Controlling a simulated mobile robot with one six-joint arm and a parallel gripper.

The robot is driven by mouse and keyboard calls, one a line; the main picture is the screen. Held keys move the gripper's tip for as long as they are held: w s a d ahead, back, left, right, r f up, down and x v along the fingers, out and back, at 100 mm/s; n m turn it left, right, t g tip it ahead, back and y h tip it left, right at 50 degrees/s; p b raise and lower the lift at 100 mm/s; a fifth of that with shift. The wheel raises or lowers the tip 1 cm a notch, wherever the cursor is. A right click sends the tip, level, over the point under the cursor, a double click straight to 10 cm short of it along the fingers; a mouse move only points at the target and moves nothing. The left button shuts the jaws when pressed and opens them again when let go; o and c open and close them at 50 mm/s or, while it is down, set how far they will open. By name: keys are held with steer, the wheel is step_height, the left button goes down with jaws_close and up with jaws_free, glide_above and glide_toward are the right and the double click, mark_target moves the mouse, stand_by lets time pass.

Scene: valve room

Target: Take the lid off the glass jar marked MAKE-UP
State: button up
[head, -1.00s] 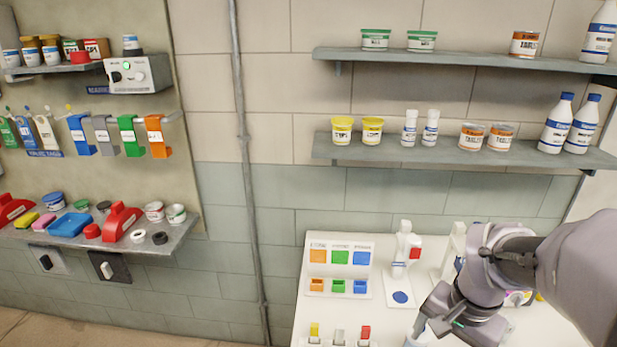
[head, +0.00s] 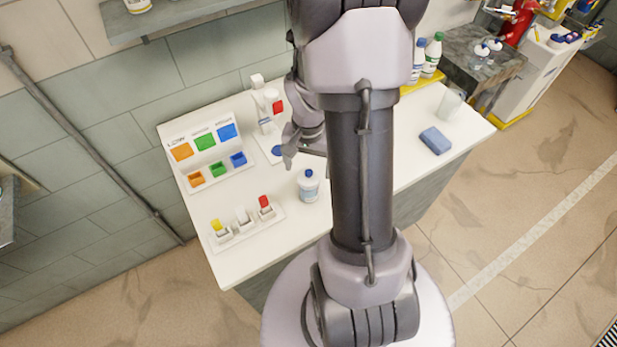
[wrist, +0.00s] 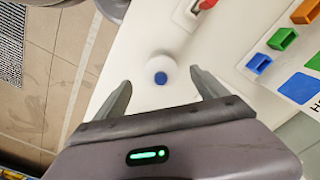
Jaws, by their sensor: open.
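A small pale jar (head: 308,190) with a blue knob on its lid stands upright near the middle of the white bench; the print on its label is too small to read. My gripper (wrist: 160,83) is open and empty, with a finger to either side of the lid in that view and no visible contact. In the head view my gripper (head: 304,154) is above and behind the jar, partly hidden by my arm.
A sorting panel (head: 205,142) with coloured squares and bins and a rack (head: 246,224) with coloured tabs stand left of the jar. A dispenser with a red part (head: 267,108) is behind it. A blue block (head: 436,140) and a clear container (head: 450,106) lie right.

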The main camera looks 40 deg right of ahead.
mark_target(309, 171)
steer(key=f, duration=0.3)
steer(key=shift+w+d+f, duration=0.2)
steer(key=shift+d, duration=0.1)
steer(key=shift+s+a+r, duration=0.1)
steer(key=shift+c, duration=0.4)
steer(key=c, duration=1.3)
